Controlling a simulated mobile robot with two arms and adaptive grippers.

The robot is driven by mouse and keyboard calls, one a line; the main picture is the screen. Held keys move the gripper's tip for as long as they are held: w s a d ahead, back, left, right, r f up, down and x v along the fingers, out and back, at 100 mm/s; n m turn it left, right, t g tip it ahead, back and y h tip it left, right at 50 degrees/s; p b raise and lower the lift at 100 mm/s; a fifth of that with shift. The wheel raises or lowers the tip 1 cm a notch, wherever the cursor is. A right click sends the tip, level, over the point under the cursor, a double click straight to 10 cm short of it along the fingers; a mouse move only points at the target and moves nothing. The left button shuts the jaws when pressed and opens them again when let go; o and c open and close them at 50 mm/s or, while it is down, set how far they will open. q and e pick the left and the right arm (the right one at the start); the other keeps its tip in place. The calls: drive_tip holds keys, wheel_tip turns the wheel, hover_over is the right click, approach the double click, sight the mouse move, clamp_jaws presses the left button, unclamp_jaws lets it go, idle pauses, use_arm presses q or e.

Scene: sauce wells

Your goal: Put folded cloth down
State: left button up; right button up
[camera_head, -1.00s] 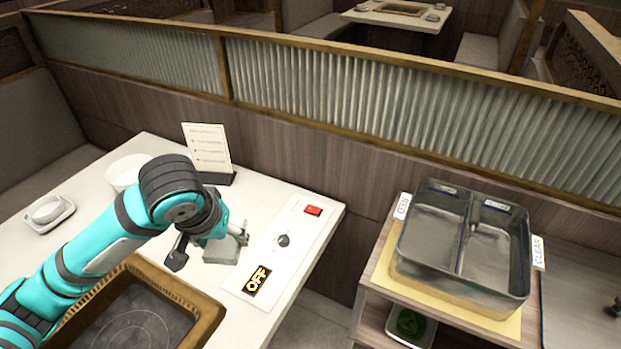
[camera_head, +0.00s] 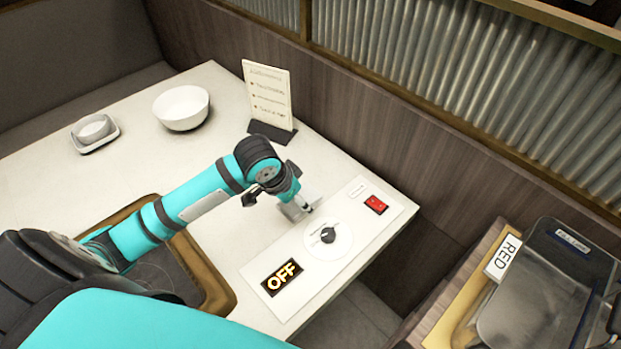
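A small grey folded cloth (camera_head: 296,211) is at the right part of the white table, just left of the white control panel. My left gripper (camera_head: 281,201) is directly over it, its arm reaching in from the lower left. Its dark left finger stands out to the side, apart from the cloth. The other finger is close to the cloth's right side. The gripper looks open, and its wrist hides part of the cloth. The cloth looks low at the tabletop, but I cannot tell whether it lies fully flat. My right gripper is not in view.
The control panel (camera_head: 335,275) has a knob (camera_head: 328,235), a red switch (camera_head: 376,205) and an OFF display (camera_head: 281,277). A menu stand (camera_head: 268,97), a white bowl (camera_head: 182,107) and a small dish (camera_head: 94,132) stand behind. A metal sauce container (camera_head: 545,290) labelled RED stands at right.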

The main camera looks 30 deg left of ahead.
use_arm(q)
drive_tip(key=shift+w+a+f, duration=0.5)
drive_tip(key=shift+f, duration=0.15)
approach(312, 171)
drive_tip(key=shift+w+d+f+p, duration=0.15)
drive_tip(key=shift+w+d+f, duration=0.1)
drive_tip(key=shift+f, duration=0.3)
drive_tip(key=shift+w+d+f+p, duration=0.15)
drive_tip(key=shift+w+d+f, duration=0.15)
drive_tip(key=shift+f, duration=0.3)
drive_tip(key=shift+w+a, duration=0.15)
drive_tip(key=shift+w, duration=0.35)
wheel_tip(312, 171, down, 3)
drive_tip(key=shift+w+f, duration=0.1)
drive_tip(key=shift+f, duration=0.2)
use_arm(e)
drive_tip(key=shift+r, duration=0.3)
